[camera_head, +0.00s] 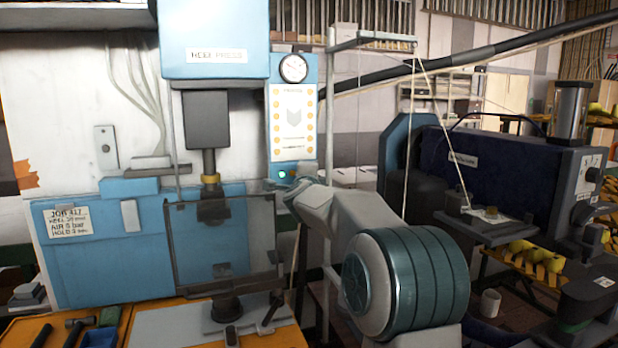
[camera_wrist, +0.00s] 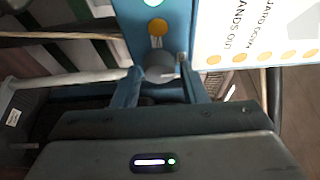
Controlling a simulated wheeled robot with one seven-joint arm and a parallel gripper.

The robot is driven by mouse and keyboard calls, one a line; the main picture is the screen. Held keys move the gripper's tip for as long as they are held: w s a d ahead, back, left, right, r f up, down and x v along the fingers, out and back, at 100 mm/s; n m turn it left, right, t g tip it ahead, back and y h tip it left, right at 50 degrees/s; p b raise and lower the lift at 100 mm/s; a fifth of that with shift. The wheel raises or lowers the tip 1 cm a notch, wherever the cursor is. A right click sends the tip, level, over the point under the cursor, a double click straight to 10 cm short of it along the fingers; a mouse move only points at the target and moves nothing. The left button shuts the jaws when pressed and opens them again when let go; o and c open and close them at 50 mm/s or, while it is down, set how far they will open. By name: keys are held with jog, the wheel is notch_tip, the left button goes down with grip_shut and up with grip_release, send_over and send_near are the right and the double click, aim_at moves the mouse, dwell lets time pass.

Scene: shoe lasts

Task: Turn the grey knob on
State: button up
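The grey knob (camera_wrist: 160,67) shows in the wrist view, a round piece with a small pale part at its right side. In the head view my gripper (camera_head: 291,192) is at the lower edge of the press's blue control panel (camera_head: 310,93), below a lit teal indicator (camera_head: 282,173). The knob is not clearly visible there.
The blue press (camera_head: 214,40) with a clear guard (camera_head: 222,240) stands left of my arm. A white placard (camera_wrist: 245,35) lies right of the knob in the wrist view. A dark machine (camera_head: 500,178) stands to the right, with a hanging cord (camera_head: 408,150) between.

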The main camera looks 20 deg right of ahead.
jog(key=b+v, duration=0.3)
jog(key=v, duration=1)
jog(key=shift+s, duration=0.35)
jog(key=shift+a, duration=0.1)
